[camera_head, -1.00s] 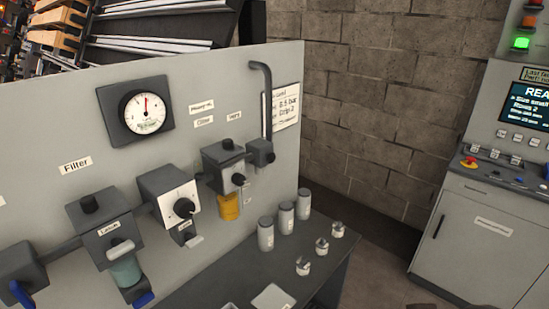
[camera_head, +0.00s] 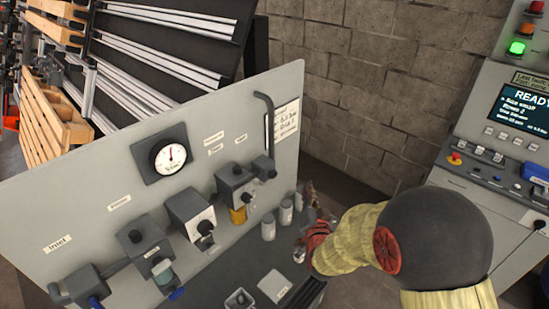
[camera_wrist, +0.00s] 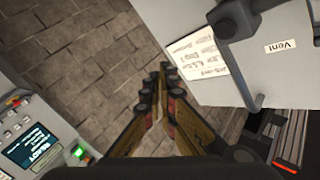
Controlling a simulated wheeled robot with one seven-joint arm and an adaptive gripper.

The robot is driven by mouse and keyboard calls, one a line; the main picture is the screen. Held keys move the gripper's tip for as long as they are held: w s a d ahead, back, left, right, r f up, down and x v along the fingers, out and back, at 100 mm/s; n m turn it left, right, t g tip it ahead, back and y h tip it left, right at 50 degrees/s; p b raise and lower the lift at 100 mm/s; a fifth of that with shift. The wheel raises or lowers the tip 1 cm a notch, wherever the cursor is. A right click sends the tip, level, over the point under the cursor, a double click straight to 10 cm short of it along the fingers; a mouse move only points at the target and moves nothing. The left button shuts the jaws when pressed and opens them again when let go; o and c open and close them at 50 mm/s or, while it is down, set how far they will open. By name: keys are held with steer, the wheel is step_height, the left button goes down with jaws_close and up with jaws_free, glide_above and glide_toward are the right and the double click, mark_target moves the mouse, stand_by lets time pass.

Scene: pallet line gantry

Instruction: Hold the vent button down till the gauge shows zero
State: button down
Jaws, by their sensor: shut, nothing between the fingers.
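The round white pressure gauge (camera_head: 167,156) sits in a dark square frame on the grey panel. Its red needle points roughly straight up, away from an end of the scale; the figures are too small to read. A Vent label shows in the wrist view (camera_wrist: 281,47), near a dark grey block with a pipe (camera_wrist: 236,20). In the head view this block (camera_head: 264,168) is at the panel's right end. I cannot make out the vent button itself. My gripper (camera_wrist: 166,75) is shut and empty, apart from the panel. In the head view my arm partly hides it.
Grey canisters (camera_head: 268,227) stand on the bench below. A control console (camera_head: 500,165) with a lit screen stands at the right. Open floor shows beside the panel in the wrist view.

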mark_target(273, 174)
steer(key=shift+s+a+r+m+t+p, duration=0.2)
steer(key=shift+s+a+r+t+p, duration=0.15)
steer(key=shift+s+t+p, duration=0.45)
steer(key=shift+s+a+r+m+t+p, duration=0.2)
steer(key=shift+s+a+t+p, duration=0.25)
steer(key=shift+p, duration=0.5)
steer(key=w+a, duration=0.5)
steer(key=a, duration=0.2)
steer(key=shift+w+b, duration=0.25)
steer(key=shift+b, duration=0.1)
steer(key=shift+w+a+r+b, duration=0.1)
steer(key=shift+w+a+b, duration=0.6)
steer(key=shift+b, duration=0.45)
stand_by(4.0)
